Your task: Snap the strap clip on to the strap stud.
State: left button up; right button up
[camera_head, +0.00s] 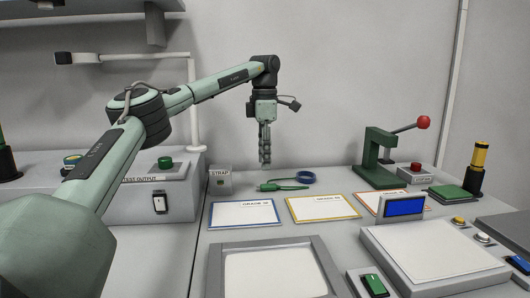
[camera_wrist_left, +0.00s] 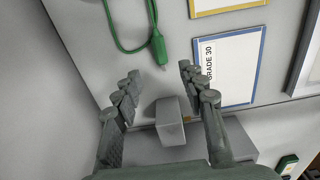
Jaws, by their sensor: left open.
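The green strap clip (camera_head: 268,187) lies on the table, with its thin green cord running right toward a blue band (camera_head: 306,177). In the left wrist view the clip (camera_wrist_left: 158,48) lies just beyond the fingertips, its metal tip pointing toward the gripper. The strap stud (camera_wrist_left: 187,119) is a small brass-coloured piece on the side of a grey block (camera_wrist_left: 169,122); the block, labelled STRAP (camera_head: 220,182), stands left of the clip. My left gripper (camera_head: 265,162) points down above the table, open and empty, apart from clip and block. My right gripper is not in view.
Blue-framed (camera_head: 244,214) and yellow-framed (camera_head: 322,207) cards lie in front. A grey tray (camera_head: 217,270) is nearer. A test output box (camera_head: 150,205) stands left; a green press (camera_head: 375,160) with a red-knobbed lever stands right.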

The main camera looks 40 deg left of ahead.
aim_at(264, 185)
pick_arm(q)
jog(key=shift+s+f, duration=0.1)
jog(key=shift+f, duration=3.4)
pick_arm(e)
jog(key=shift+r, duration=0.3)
pick_arm(q)
grip_shut()
jog(key=c, duration=0.8)
grip_release()
grip_shut()
jog(key=shift+r+p, duration=0.95)
jog(key=shift+p, duration=0.1)
jog(key=shift+r, duration=0.8)
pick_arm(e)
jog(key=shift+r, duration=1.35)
